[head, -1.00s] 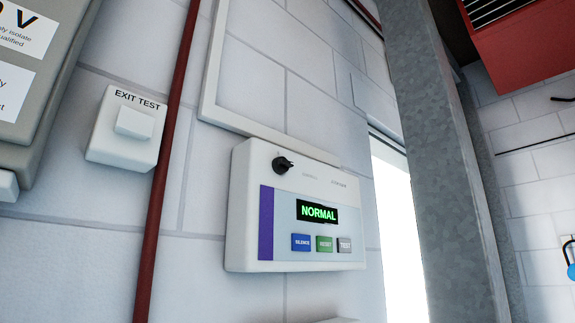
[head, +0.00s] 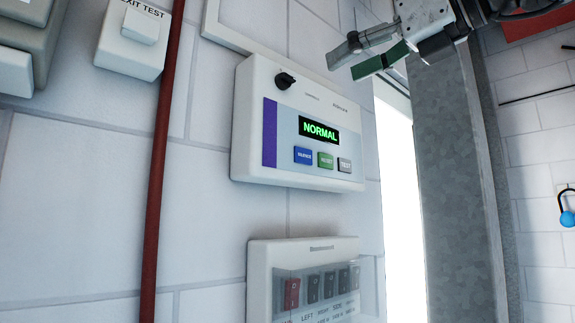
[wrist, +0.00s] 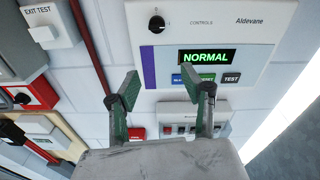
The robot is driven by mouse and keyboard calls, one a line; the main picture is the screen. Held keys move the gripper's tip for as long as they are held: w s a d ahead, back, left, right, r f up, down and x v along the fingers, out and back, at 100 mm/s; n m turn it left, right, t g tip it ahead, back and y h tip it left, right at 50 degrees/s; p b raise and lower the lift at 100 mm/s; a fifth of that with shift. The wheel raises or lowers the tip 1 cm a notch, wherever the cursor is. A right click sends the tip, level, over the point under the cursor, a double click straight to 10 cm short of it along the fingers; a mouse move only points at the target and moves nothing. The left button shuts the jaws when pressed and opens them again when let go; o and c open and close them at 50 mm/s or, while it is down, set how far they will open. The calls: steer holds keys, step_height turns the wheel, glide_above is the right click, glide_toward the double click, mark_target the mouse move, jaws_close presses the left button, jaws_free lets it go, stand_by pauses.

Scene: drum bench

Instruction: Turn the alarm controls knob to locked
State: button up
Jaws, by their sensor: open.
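The alarm control panel (head: 250,120) is a white box on the wall, with a purple stripe and a green lit "NORMAL" display (head: 318,131). Its black knob (head: 285,81) sits at the upper left of the panel. The knob also shows in the wrist view (wrist: 156,23), with a small pale pointer mark near its top. My gripper (head: 357,58) is open and empty, to the right of the panel's upper part in the head view. In the wrist view its two fingers (wrist: 164,88) stand apart below the knob, apart from it.
Blue, green and grey buttons (head: 325,160) line the panel below the display. A white switch box (head: 260,262) is mounted underneath. An exit test box (head: 133,42) and a red pipe (head: 162,150) are to the left. A galvanised column (head: 440,180) stands to the right.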

mark_target(286, 80)
steer(key=shift+m+t, duration=0.4)
steer(key=shift+m, duration=0.4)
steer(key=shift+w+a+r+p, duration=0.35)
steer(key=shift+w+a+r, duration=0.2)
steer(key=shift+w+a, duration=1)
steer(key=shift+w+a+r+p, duration=0.4)
steer(key=shift+w+a+r, duration=0.1)
steer(key=shift+w+a, duration=1)
steer(key=shift+w+a+r+p, duration=0.35)
steer(key=shift+w+a+r, duration=0.2)
steer(key=shift+w+a, duration=1)
steer(key=shift+c, duration=0.3)
jaws_close()
